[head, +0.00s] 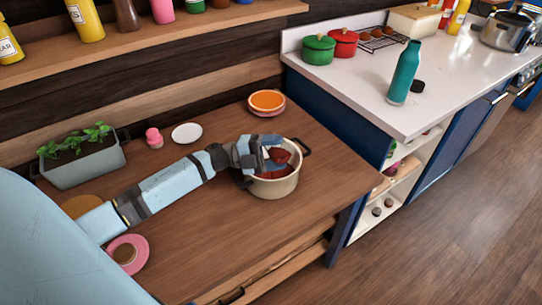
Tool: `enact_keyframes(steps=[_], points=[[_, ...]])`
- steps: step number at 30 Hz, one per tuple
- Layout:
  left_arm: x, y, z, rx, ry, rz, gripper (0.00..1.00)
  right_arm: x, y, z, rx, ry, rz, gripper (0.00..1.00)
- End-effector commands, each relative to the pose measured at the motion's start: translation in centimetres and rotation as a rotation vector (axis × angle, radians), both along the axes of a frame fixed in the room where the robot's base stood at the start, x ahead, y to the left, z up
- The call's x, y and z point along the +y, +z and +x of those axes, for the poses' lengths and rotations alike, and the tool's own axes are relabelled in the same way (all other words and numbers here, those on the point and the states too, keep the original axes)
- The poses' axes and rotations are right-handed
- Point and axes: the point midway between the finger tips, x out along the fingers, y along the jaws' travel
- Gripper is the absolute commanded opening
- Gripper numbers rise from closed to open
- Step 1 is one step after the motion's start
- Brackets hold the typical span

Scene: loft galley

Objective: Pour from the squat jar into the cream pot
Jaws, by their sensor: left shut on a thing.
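The cream pot (272,188) stands upright on the wooden table near its right end, with dark handles. Reddish-brown contents show inside it. My left gripper (266,154) is above the pot's rear left rim, shut on a small jar-like thing, likely the squat jar (280,156). Its visible part is reddish brown and it appears tilted over the pot's opening. The gripper hides much of it, so its mouth and any stream cannot be made out. My right gripper is not in view.
A planter (85,165), pink shaker (154,138), white saucer (187,133), orange-topped dish (267,101) and pink plate (128,255) are on the table. A teal bottle (404,73), green pot (318,50) and red pot (343,42) stand on the white counter (350,85).

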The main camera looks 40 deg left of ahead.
Motion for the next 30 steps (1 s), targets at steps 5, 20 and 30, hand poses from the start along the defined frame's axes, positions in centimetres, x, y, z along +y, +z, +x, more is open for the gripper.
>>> enact_keyframes(steps=[5,20,30], points=[[0.07,0.03,0.08,0.011,0.0,-0.016,0.29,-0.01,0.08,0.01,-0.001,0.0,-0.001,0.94],[0.25,-0.19,0.23,0.044,0.0,-0.057,0.29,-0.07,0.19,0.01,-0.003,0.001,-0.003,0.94],[0.4,-0.36,0.35,0.069,0.0,-0.086,0.29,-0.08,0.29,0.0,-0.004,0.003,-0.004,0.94]])
